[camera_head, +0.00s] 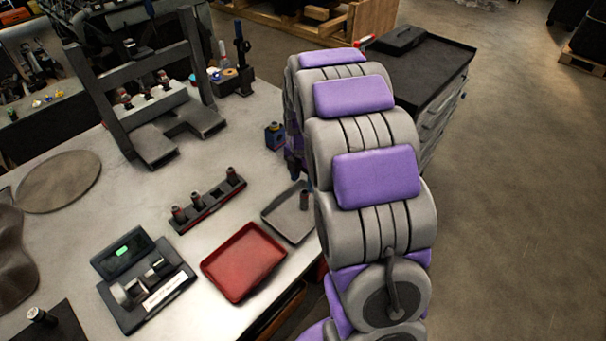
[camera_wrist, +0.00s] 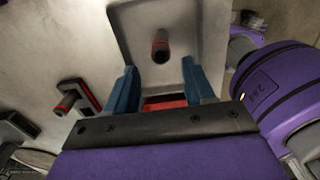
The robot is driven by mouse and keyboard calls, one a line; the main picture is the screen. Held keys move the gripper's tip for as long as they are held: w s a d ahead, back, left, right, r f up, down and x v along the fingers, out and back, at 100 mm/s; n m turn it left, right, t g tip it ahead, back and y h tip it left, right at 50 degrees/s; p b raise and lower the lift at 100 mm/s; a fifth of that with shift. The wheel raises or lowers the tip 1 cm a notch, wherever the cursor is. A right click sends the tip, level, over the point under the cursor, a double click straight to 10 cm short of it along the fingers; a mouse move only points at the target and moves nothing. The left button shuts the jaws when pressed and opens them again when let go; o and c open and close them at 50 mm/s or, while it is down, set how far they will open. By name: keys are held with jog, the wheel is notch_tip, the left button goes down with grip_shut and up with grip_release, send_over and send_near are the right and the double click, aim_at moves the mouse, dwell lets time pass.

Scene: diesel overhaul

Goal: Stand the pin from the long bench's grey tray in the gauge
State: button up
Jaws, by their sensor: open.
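The grey tray (camera_head: 277,223) lies on the long bench beside my arm, and one dark pin (camera_head: 304,200) stands in it near its right side. In the wrist view the pin (camera_wrist: 160,46) with a reddish band stands in the grey tray (camera_wrist: 200,40). My gripper (camera_wrist: 159,67) is open and empty, its blue fingers on either side of the view, with the pin just beyond the gap. In the head view my arm hides most of the gripper. The gauge, seemingly the black unit with a green display (camera_head: 128,252) and metal parts, is at the bench's front left.
A red tray (camera_head: 243,262) lies beside the grey tray. A dark rack (camera_head: 210,207) holds several pins. A small blue-and-black item (camera_head: 275,135) and a grey press frame (camera_head: 150,100) stand farther back. A dark tool cabinet (camera_head: 420,70) is behind my arm.

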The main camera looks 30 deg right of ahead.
aim_at(304, 191)
notch_tip(304, 191, down, 4)
jog(key=shift+d+b, duration=0.15)
jog(key=shift+b, duration=0.55)
jog(key=shift+f, duration=1.25)
jog(key=shift+c, duration=0.4)
grip_shut()
jog(key=shift+r+p, duration=1.35)
jog(key=shift+r, duration=1.4)
